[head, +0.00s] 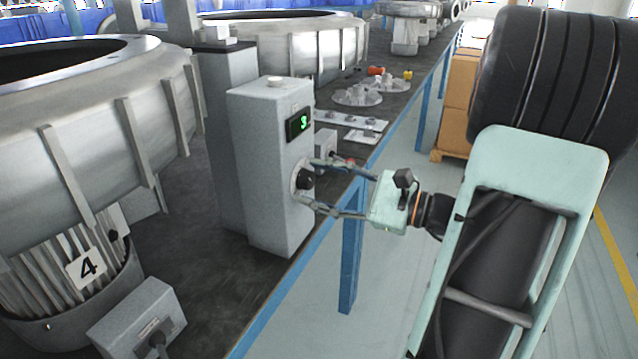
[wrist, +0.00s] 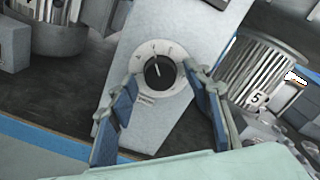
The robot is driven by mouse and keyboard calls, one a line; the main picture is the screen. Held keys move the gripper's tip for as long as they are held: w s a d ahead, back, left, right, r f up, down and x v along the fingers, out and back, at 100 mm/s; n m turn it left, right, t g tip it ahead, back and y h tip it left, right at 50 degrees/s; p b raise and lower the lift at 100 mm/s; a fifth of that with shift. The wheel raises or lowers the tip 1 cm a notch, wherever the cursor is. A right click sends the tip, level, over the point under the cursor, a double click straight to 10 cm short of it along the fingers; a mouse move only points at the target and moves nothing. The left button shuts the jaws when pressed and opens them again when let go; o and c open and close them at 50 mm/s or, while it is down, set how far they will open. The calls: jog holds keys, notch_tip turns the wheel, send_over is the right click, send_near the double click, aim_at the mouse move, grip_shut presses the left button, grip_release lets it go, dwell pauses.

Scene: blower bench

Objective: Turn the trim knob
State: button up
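The trim knob (head: 305,179) is a black round knob on a pale dial plate, low on the front of a grey control box (head: 265,180). In the wrist view the knob (wrist: 159,72) shows a white pointer line aimed up and slightly left on the marked dial. A small green display (head: 299,123) on the box reads what looks like 3. My gripper (head: 312,184) is open, its two fingers spread on either side of the knob. In the wrist view the gripper (wrist: 168,92) fingers stand clear of the knob, with gaps on both sides.
Large metal blower housings (head: 95,130) stand left and behind the box on the dark bench (head: 185,250). A small grey box (head: 138,318) sits at the front left. Metal parts (head: 357,95) and plates lie behind the control box. Open floor lies right of the blue bench edge.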

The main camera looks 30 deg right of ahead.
jog(key=v, duration=1.2)
dwell(0.4)
